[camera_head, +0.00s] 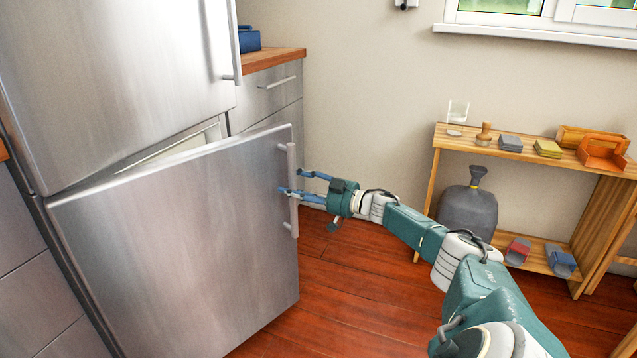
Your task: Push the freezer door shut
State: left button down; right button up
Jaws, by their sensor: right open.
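The freezer door (185,240) is the lower steel door of the tall fridge on the left. It stands open, swung out from the body, with a gap along its top edge. Its vertical bar handle (292,165) is near its right edge. My right gripper (296,182) is open at the handle, with its blue fingers beside and partly across the bar. I cannot tell whether the fingers touch it. My left gripper is not in view.
The upper fridge door (115,80) is above the freezer door. Steel drawers (272,88) under a wooden counter stand behind. A wooden shelf (440,165) with small items and a grey container (467,212) stand at right. Reddish wood floor (340,290) is clear beside the door.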

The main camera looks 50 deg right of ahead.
jog(key=v, duration=1.1)
dwell(0.7)
jog(key=shift+s, duration=0.1)
dwell(0.4)
